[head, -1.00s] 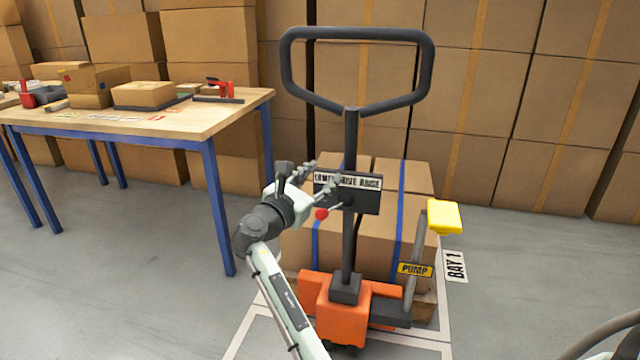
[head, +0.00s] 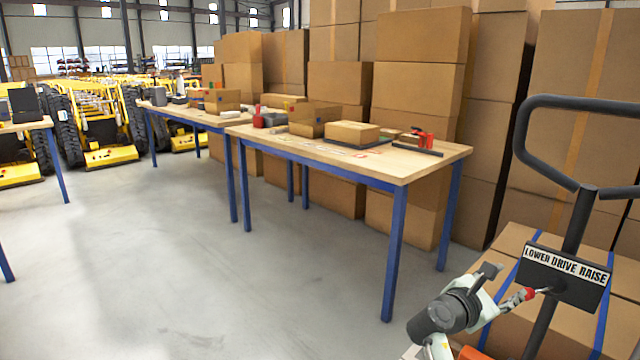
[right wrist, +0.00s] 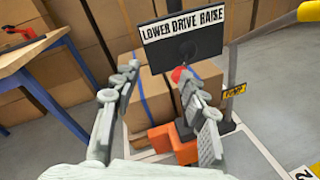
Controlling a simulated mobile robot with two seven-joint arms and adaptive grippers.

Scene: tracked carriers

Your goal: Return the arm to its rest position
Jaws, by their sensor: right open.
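My right gripper (head: 508,282) is at the lower right of the head view, beside the pallet jack's control plate. In the right wrist view its two fingers (right wrist: 158,72) are spread apart with nothing held between them. The black plate (head: 563,277) reads "LOWER DRIVE RAISE" and also fills the top of the right wrist view (right wrist: 183,45). A red-tipped lever (head: 527,293) sticks out from it. Its red knob (right wrist: 177,74) appears close to the right-hand fingertip; I cannot tell whether they touch. My left gripper is out of view.
The jack's dark loop handle (head: 545,101) rises at the right, before strapped cartons (head: 512,240). A wooden table (head: 405,166) with blue legs stands left of the jack. Open floor (head: 200,270) lies left.

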